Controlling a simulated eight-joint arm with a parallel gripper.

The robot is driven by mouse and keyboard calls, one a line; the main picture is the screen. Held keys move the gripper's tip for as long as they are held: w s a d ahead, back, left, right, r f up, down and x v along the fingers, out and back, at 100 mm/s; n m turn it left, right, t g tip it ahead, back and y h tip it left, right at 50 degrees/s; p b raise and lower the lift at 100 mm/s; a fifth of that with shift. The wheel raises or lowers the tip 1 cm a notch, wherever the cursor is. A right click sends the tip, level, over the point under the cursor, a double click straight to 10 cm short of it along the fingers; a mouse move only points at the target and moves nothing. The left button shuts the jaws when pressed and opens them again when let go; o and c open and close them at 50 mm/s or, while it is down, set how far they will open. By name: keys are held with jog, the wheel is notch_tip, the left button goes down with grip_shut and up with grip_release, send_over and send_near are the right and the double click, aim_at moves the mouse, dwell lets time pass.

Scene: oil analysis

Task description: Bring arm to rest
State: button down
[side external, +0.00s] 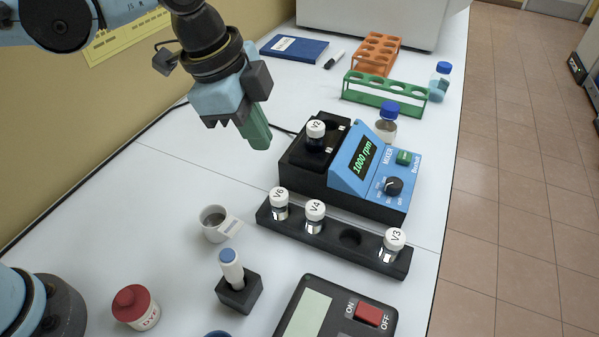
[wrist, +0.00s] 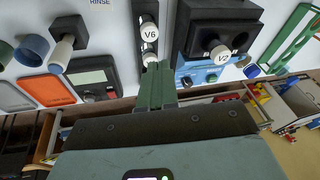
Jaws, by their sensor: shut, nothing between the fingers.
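My gripper (side external: 259,142) hangs in the air at the upper middle of the side external view, to the left of the mixer, with its green fingers closed together and empty. It is clear of the bench and touches nothing. In the wrist view the closed green fingers (wrist: 157,78) point toward the vial rack. My arm reaches in from the upper left.
The blue mixer (side external: 357,163) reads 1000 rpm and holds vial V2 (side external: 315,136). The black rack (side external: 268,219) holds V6, V4 and V3, with one empty slot.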

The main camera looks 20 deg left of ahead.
jog(key=s+a+f+n+t+y, duration=0.1)
jog(key=s+a+f+n+t, duration=0.1)
jog(key=a+n, duration=0.6)
jog(key=s+a+f+n+t+y, duration=0.1)
jog(key=a+n, duration=0.6)
jog(key=a, duration=0.7)
jog(key=shift+s+f+n+t, duration=0.4)
jog(key=shift+s+f+t, duration=0.15)
jog(key=shift+s+t, duration=0.4)
